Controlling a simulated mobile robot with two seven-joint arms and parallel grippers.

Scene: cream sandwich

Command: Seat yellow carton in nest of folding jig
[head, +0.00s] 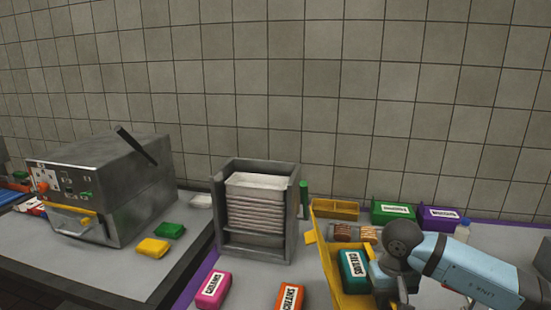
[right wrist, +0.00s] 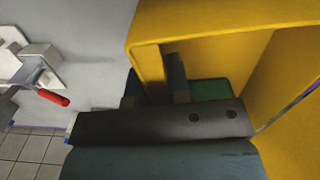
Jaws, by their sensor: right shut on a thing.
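The yellow carton (head: 331,265) is an open, thin-walled box at the right of the head view, with a flap standing out at its upper left. It fills much of the right wrist view (right wrist: 205,32). My right gripper (right wrist: 155,88) is shut on one of its walls, with a finger on either side. In the head view my own wrist hides most of that grip. A clamp with a red handle (right wrist: 52,98) shows at the left of the right wrist view; I cannot tell whether it belongs to the folding jig. No nest is clearly seen. My left gripper is out of view.
A teal carton (head: 354,268) shows beside or within the yellow walls. Pink (head: 213,288) and orange (head: 290,297) cartons lie in front of a grey magazine (head: 293,215). Green (head: 390,213) and purple (head: 440,217) bins stand behind. A grey machine (head: 130,195) stands at left.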

